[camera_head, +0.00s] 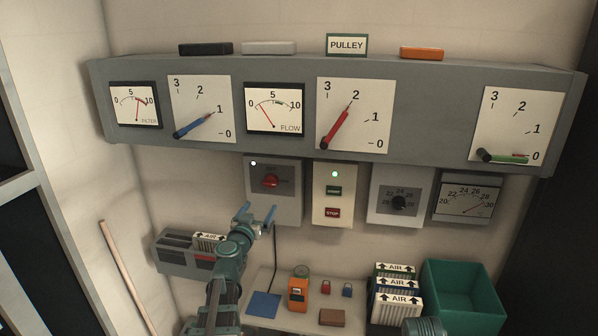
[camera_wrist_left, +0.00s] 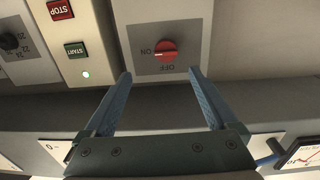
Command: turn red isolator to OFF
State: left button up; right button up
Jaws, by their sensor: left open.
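The red isolator is a red rotary knob (camera_head: 270,181) on a grey plate (camera_head: 289,211), below the gauge shelf at mid-left. It also shows in the left wrist view (camera_wrist_left: 166,50), where the plate reads ON and OFF. Its pale mark there appears to point toward ON. My left gripper (camera_head: 257,214) is open and empty, below and in front of the knob in the head view. In the left wrist view its blue fingers (camera_wrist_left: 159,74) are spread to either side of the knob, apart from it. My right gripper is not in view.
Right of the isolator is a START/STOP box (camera_head: 333,196) with a lit green lamp. Then come a black dial (camera_head: 399,203) and a meter (camera_head: 467,199). The grey gauge shelf (camera_head: 435,120) juts out above. Below, a bench holds filters (camera_head: 399,306) and a green bin (camera_head: 489,321).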

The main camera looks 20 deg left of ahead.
aim_at(270, 185)
pick_arm(q)
jog(key=shift+y, duration=0.3)
jog(key=x, duration=1.4)
jog(key=shift+a+r, duration=0.4)
jog(key=shift+a, duration=0.05)
jog(key=c, duration=1.4)
jog(key=shift+o, duration=0.2)
